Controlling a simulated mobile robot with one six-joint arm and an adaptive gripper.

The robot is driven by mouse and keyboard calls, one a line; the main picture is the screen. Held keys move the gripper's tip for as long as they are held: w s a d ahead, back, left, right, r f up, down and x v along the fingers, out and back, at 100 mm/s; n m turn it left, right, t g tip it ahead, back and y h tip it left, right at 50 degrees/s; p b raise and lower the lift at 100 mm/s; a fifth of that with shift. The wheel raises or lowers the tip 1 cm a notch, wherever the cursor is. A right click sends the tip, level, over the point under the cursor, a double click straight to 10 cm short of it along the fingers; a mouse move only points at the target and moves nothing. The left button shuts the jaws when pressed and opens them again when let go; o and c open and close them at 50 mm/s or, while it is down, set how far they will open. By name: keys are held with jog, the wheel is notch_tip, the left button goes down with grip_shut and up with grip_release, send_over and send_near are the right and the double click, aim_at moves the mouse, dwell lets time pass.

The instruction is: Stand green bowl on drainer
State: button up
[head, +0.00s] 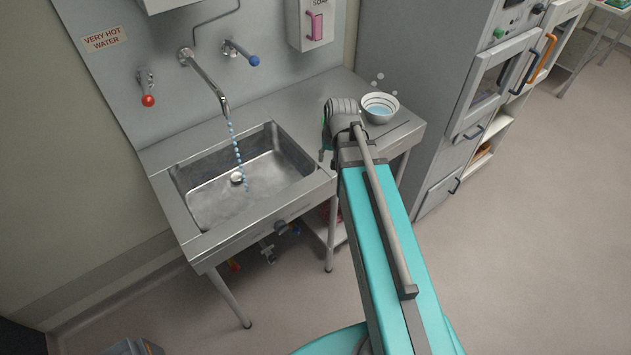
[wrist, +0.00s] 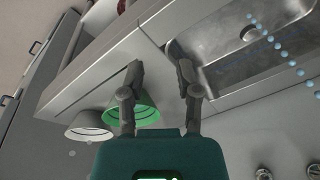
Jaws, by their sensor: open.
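The green bowl (wrist: 147,110) shows in the wrist view behind the left finger, which hides part of it. It appears upright on the steel drainer (wrist: 103,68), near a white bowl (wrist: 88,121). My gripper (wrist: 160,70) is open, with nothing seen between its fingertips. The green bowl lies toward the left finger; I cannot tell whether they touch. The drainer (head: 402,132) is right of the sink there.
The white bowl (head: 380,108), with bluish contents and pale bubbles above, stands at the drainer's back right. The sink (head: 225,190) has a running tap (head: 208,80). A grey cabinet (head: 430,60) borders the drainer. Open floor (head: 540,220) lies to the right.

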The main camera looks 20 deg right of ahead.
jog(key=s+a+n+g+h, duration=0.1)
jog(key=s+a+n+g, duration=0.1)
jog(key=s+a, duration=0.4)
jog(key=shift+s+a+f, duration=0.2)
jog(key=shift+s+a, duration=0.05)
jog(key=shift+s, duration=0.8)
jog(key=shift+c, duration=0.3)
